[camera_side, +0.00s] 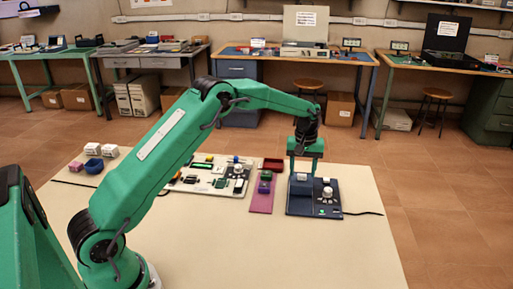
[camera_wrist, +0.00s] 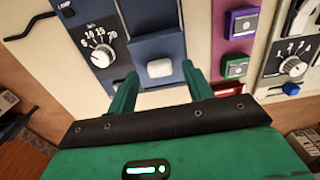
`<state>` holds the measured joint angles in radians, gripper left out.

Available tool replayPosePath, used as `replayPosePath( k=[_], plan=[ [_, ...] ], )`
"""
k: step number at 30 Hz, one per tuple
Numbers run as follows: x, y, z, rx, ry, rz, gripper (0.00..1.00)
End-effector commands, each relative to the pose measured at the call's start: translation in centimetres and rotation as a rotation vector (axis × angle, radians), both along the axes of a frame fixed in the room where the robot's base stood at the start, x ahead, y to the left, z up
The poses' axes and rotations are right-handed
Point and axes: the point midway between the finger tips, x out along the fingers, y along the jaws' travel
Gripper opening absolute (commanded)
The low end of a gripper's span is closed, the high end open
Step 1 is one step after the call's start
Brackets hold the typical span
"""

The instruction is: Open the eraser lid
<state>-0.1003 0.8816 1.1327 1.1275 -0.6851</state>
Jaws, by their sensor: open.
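The eraser is a dark blue box (camera_side: 329,211) at the right of the table in the side view. Its panel carries a white dial knob (camera_wrist: 101,56), numbered around its edge. Beside the dial is a raised dark blue lid (camera_wrist: 157,45) with a white rounded block (camera_wrist: 160,68) at its near edge. My gripper (camera_wrist: 160,84) is open, with its two green fingers on either side of the block and slightly short of it. The fingers look apart from the block. In the side view my gripper (camera_side: 304,172) is over the eraser's lid side and partly hides it. The lid looks shut.
A white board (camera_side: 200,186) with components lies further left. A black cable (camera_side: 365,213) runs off right. The table front is clear.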

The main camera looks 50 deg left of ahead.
Motion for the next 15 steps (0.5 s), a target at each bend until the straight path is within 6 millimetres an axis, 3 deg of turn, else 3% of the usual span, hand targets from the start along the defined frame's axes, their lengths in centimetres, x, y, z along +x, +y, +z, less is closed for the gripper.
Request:
replayPosePath(
  k=[6, 14, 15],
  plan=[
    [-0.03, 0.00, -1.19, 0.000, 0.000, 0.000, 0.51],
    [-0.01, 0.00, -1.29, 0.000, 0.000, 0.000, 0.51],
    [-0.02, 0.01, -1.29, 0.000, 0.000, 0.000, 0.47]
  ],
)
